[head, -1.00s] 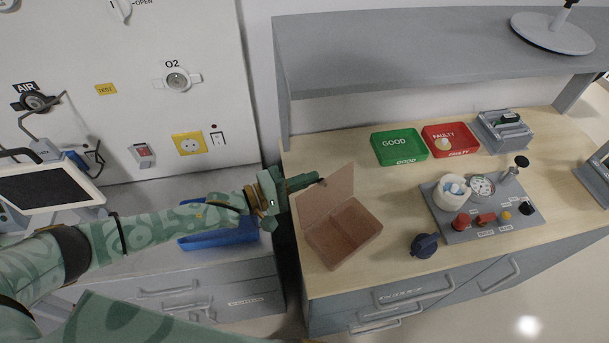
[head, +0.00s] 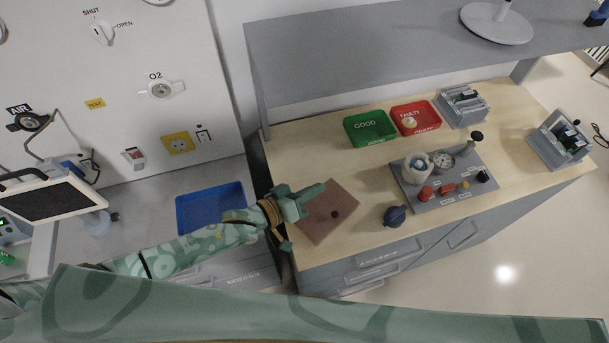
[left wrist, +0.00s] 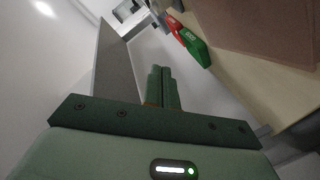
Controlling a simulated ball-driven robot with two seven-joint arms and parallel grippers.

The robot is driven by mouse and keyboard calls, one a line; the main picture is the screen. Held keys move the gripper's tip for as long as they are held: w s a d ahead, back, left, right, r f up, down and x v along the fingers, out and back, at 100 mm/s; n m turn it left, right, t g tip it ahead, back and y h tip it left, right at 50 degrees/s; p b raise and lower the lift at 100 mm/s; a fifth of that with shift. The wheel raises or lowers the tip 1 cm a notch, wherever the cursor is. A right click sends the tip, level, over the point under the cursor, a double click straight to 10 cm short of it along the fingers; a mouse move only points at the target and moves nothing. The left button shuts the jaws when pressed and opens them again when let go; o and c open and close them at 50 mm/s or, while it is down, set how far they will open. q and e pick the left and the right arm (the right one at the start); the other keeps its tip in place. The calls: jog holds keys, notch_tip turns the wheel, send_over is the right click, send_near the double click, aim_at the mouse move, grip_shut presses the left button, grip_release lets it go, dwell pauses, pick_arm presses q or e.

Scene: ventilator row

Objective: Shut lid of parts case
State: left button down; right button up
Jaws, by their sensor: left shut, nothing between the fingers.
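The parts case (head: 330,222) is a reddish-brown box at the left end of the wooden worktop. Its lid lies down flat over it, with a small dark knob on top; whether it is fully seated I cannot tell. It also fills the upper right of the left wrist view (left wrist: 262,28). My left gripper (head: 318,190) is shut and empty, at the case's back left edge in the head view. Its closed fingers show in the left wrist view (left wrist: 164,84). I cannot tell whether they touch the lid. My right gripper is out of view.
A dark blue knob-like part (head: 396,215) stands right of the case. A green GOOD tray (head: 371,140) and red FAULTY tray (head: 431,119) lie behind. A grey fixture board (head: 456,202) is farther right. A grey shelf (head: 400,62) overhangs the back.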

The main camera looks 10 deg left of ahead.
aim_at(329, 225)
pick_arm(q)
jog(key=s+d+f+m, duration=0.1)
jog(key=m, duration=0.1)
jog(key=s+d+f+m+y, duration=0.1)
jog(key=s+d+f+m, duration=0.1)
jog(key=shift+d+t+y, duration=0.2)
jog(key=shift+t+y, duration=0.1)
jog(key=shift+t, duration=0.1)
jog(key=f+m, duration=0.1)
jog(key=d+f+m+b, duration=0.1)
jog(key=shift+s+m+t+b, duration=0.3)
jog(key=shift+s, duration=0.1)
jog(key=shift+s+d+f, duration=0.15)
jog(key=shift+d+f, duration=0.05)
jog(key=shift+f, duration=0.3)
jog(key=shift+b, duration=0.3)
